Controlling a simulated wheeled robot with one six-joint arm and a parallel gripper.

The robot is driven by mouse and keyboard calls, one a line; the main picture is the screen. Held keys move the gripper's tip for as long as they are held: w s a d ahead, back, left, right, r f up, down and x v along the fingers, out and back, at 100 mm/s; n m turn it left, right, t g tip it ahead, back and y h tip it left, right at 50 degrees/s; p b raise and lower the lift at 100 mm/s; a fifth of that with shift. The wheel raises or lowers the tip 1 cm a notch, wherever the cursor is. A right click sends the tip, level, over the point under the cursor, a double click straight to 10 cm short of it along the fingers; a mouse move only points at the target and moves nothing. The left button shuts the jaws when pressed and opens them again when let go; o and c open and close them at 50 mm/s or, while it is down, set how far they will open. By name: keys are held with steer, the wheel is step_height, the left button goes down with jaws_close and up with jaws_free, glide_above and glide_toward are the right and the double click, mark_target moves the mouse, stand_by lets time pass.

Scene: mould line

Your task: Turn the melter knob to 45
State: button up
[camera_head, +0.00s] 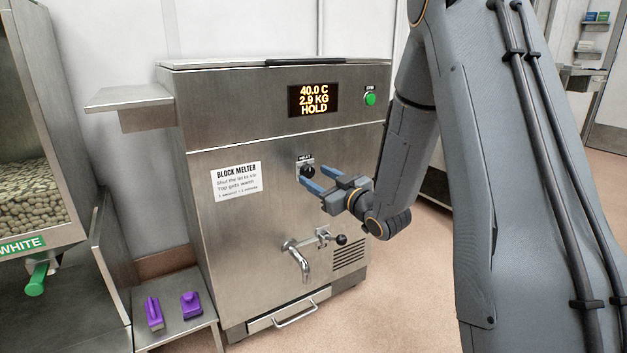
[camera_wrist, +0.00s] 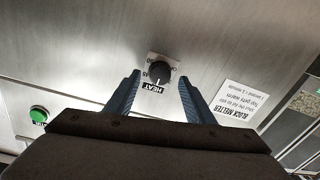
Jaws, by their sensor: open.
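The block melter (camera_head: 262,231) is a steel cabinet with a lit display (camera_head: 313,99) reading 40.0 C, 2.9 KG, HOLD. Its black round knob (camera_head: 306,171) sits on a small plate labelled HEAT on the front face. In the wrist view the knob (camera_wrist: 159,74) shows a white pointer mark toward the HEAT label, with a 45 marking beside it. My gripper (camera_head: 309,180) is in front of the knob with its blue fingers open. In the wrist view my gripper (camera_wrist: 159,82) has one finger on either side of the knob, apart from it.
Below the knob are a spout (camera_head: 298,258) and a black-ended lever (camera_head: 341,239). A green button (camera_head: 370,99) is right of the display. A shelf (camera_head: 140,97) juts out at upper left. Two purple items (camera_head: 191,304) lie on a low stand. A bean hopper (camera_head: 33,200) stands at left.

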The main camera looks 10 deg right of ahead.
mark_target(308, 172)
steer(key=shift+x, duration=1.1)
steer(key=shift+s, duration=0.1)
steer(key=c, duration=1.1)
steer(key=shift+o, duration=0.2)
